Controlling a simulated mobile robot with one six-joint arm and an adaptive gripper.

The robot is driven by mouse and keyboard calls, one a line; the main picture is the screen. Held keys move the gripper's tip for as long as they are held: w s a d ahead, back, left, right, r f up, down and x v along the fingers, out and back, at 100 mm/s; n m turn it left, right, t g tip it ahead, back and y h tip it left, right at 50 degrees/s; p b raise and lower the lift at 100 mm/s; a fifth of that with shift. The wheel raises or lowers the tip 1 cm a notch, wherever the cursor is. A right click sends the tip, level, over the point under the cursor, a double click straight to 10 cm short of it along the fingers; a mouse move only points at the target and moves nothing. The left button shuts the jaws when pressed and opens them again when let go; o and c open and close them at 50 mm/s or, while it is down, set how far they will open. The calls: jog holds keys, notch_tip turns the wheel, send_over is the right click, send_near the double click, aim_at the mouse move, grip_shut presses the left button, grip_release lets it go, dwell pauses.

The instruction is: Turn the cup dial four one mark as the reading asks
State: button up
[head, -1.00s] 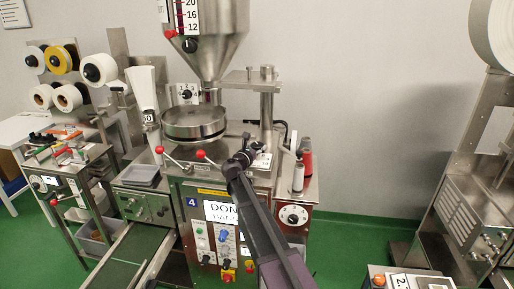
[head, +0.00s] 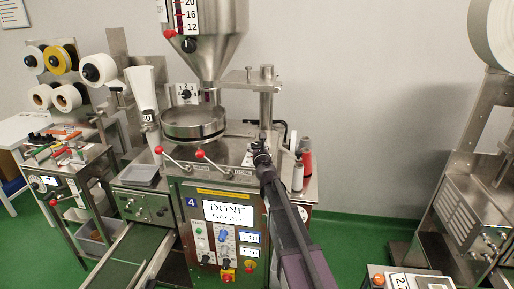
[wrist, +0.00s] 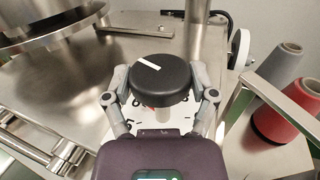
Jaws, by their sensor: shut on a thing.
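The cup dial's black round knob (wrist: 162,78) with a white pointer line sits between my fingers in the wrist view. The pointer slants toward the upper left. My gripper (wrist: 160,97) is shut on the knob, one finger on each side. The pale dial plate (wrist: 128,127) with black and red marks shows partly beneath; the knob and my gripper hide much of it. In the head view my gripper (head: 262,157) is at the right part of the top of machine four, marked with a blue 4 plate (head: 191,202).
A steel post (head: 266,105) stands behind my gripper. The round steel pan (head: 193,122) and red-knobbed levers (head: 200,154) are to its left. Red and grey cones (head: 306,157) stand close on the right. Another machine (head: 480,200) is farther right.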

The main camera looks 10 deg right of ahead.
jog(key=shift+n+y, duration=0.6)
jog(key=shift+y, duration=0.3)
jog(key=o, duration=1)
jog(key=shift+o, duration=0.2)
jog(key=s+d, duration=0.1)
jog(key=s, duration=1.1)
jog(key=shift+d, duration=0.1)
